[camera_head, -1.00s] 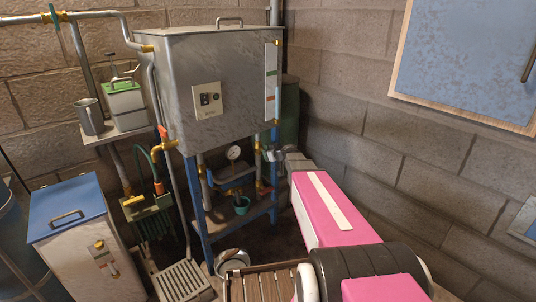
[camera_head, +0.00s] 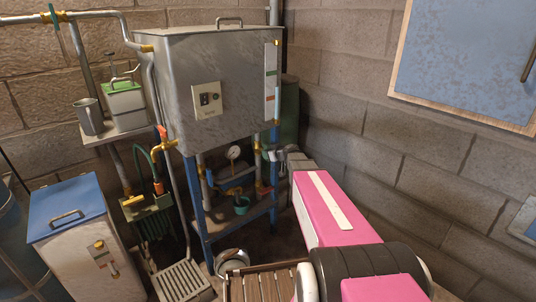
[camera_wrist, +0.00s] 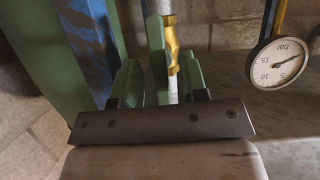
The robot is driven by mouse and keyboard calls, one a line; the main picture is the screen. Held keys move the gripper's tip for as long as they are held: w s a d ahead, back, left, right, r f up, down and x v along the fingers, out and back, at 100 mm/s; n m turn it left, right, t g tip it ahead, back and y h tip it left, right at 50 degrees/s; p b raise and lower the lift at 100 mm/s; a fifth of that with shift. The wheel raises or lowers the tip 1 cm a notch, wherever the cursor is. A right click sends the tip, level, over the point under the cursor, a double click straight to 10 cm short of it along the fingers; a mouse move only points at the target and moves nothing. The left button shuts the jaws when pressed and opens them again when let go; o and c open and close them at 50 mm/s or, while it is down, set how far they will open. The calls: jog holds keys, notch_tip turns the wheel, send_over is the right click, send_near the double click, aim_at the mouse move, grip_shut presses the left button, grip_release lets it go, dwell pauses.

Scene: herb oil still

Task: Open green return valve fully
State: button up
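A slim green lever (camera_wrist: 157,50) stands in front of a pipe with a brass fitting (camera_wrist: 172,45) in the wrist view. It looks like the green valve handle, but its turn is hard to read. My gripper (camera_wrist: 160,80) shows two greenish fingers set apart, with the lever's lower part between them. I cannot tell whether either finger touches it. In the head view my gripper (camera_head: 272,154) is beside the right post of the blue stand, below the metal tank (camera_head: 210,75), too small to make out. Another green handle (camera_head: 54,17) sits on the upper-left pipe.
A round pressure gauge (camera_wrist: 278,64) is right of my gripper, with a blue post (camera_wrist: 88,40) and green drum (camera_wrist: 40,70) at left. The block wall (camera_head: 400,180) is close on the right. A slatted wooden stand (camera_head: 265,285) is in front.

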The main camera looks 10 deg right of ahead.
jog(key=v, duration=0.9)
jog(key=shift+s+d, duration=0.15)
jog(key=shift+s, duration=0.1)
dwell(1.3)
